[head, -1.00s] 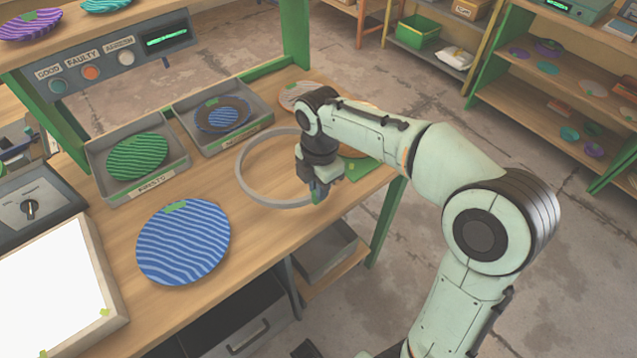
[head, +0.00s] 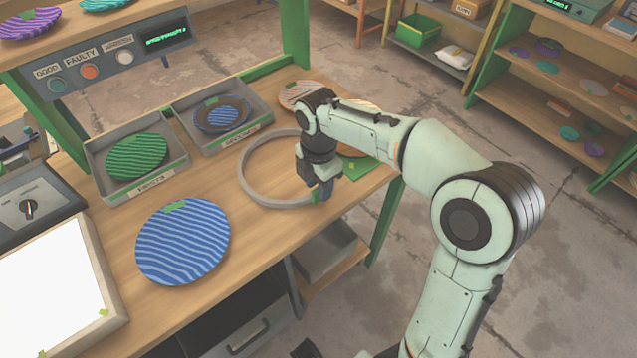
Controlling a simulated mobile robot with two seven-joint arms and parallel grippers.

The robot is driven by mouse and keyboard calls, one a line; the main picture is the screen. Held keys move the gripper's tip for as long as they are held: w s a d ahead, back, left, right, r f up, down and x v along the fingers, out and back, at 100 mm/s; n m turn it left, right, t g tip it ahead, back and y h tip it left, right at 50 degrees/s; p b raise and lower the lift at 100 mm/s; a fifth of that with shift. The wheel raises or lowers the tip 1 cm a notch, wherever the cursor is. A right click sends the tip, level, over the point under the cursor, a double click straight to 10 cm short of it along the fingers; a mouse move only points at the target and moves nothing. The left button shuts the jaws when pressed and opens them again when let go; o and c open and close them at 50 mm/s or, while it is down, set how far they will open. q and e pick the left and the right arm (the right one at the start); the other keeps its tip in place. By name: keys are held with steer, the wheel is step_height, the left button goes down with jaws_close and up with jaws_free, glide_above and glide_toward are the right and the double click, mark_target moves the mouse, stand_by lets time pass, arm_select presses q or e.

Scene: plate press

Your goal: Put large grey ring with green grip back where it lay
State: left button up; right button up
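The large grey ring (head: 245,181) lies level at or just above the wooden bench, right of the blue striped plate. I cannot tell whether it touches the bench. My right gripper (head: 324,192) points down at the ring's right side and appears shut on it; the ring moves with it. My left gripper is not in view.
A blue striped plate (head: 184,243) lies on the bench (head: 258,232). Two grey trays hold a green plate (head: 137,157) and a blue-brown plate (head: 222,115). A green mat (head: 359,168) and a pale plate (head: 295,95) lie partly behind my arm.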

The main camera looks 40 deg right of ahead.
step_height(320, 180, up, 12)
steer(key=p, duration=0.2)
steer(key=shift+p, duration=0.35)
stand_by(0.3)
